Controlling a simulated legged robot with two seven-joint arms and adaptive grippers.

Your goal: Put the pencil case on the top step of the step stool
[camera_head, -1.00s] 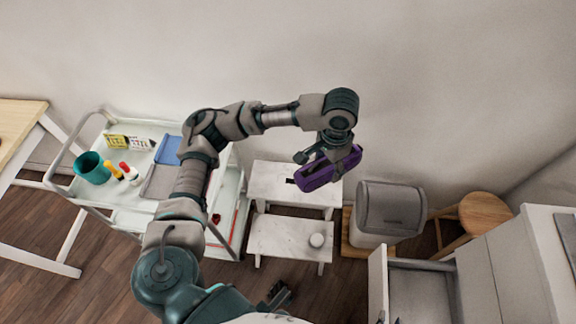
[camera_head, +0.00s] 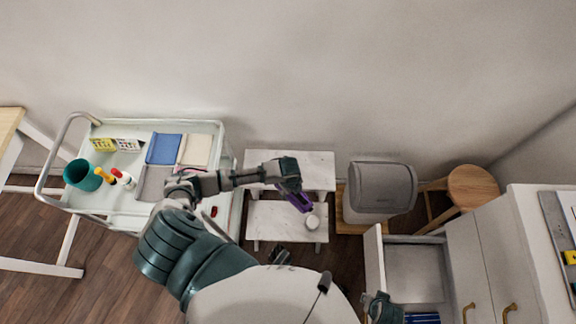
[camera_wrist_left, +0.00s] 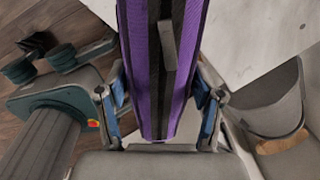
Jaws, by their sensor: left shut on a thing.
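The purple pencil case (camera_head: 301,203) is held by my left gripper (camera_head: 291,189), whose fingers are shut on it. In the left wrist view the case (camera_wrist_left: 181,95) is long, purple with a dark middle, and points away between the fingers. The white step stool has a top step (camera_head: 322,172) at the back and a lower step (camera_head: 268,228) in front. In the head view the case overlaps the area between the two steps; its height above them is unclear.
A white cart (camera_head: 120,200) with a teal cup (camera_head: 82,175) stands left. A grey bin (camera_head: 381,188) and a wooden stool (camera_head: 472,187) stand right. An open drawer (camera_head: 374,262) juts out at lower right.

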